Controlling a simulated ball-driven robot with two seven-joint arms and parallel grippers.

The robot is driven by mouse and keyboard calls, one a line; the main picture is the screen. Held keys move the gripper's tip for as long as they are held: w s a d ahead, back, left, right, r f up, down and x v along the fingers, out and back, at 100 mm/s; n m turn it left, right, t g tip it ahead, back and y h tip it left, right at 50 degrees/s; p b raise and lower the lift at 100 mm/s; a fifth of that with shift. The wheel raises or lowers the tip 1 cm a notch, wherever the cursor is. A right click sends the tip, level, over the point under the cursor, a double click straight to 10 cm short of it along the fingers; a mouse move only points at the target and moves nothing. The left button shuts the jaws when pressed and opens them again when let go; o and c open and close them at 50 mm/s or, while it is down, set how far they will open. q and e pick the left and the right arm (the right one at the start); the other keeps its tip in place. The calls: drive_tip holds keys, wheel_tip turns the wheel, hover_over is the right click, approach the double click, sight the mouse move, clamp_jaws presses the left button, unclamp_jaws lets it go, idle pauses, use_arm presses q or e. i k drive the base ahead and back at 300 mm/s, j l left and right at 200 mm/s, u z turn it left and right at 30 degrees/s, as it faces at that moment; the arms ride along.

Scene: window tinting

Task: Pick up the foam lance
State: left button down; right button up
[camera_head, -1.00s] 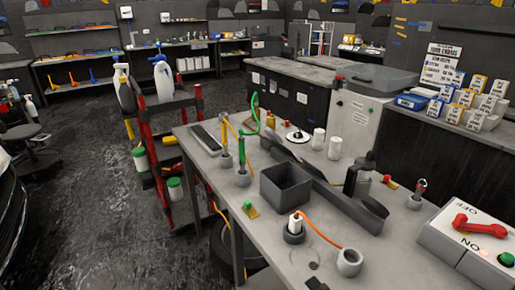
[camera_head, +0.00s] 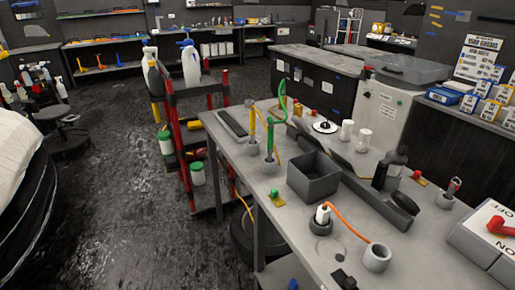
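A dark bottle-shaped item (camera_head: 391,171) stands on the grey workbench (camera_head: 290,238), right of the open grey box. It may be the foam lance, but I cannot tell for sure. A white-topped item (camera_head: 322,214) with an orange hose stands in a dark round holder in front of the box. The hose runs to a grey cup (camera_head: 377,258). Neither of my grippers shows in the view.
The open grey box (camera_head: 314,177) sits mid-bench. Green (camera_head: 270,138) and yellow (camera_head: 253,126) tools stand upright in holders at the left. A red-framed cart (camera_head: 180,120) stands left of the bench. Open dark floor (camera_head: 120,190) lies further left, beside a car (camera_head: 25,190).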

sight(270, 133)
drive_tip(key=z, duration=0.65)
drive_tip(key=i+j+z, duration=0.15)
drive_tip(key=j+z, duration=0.2)
drive_tip(key=i+j+z, duration=0.1)
drive_tip(key=j+z, duration=0.6)
drive_tip(key=j, duration=0.1)
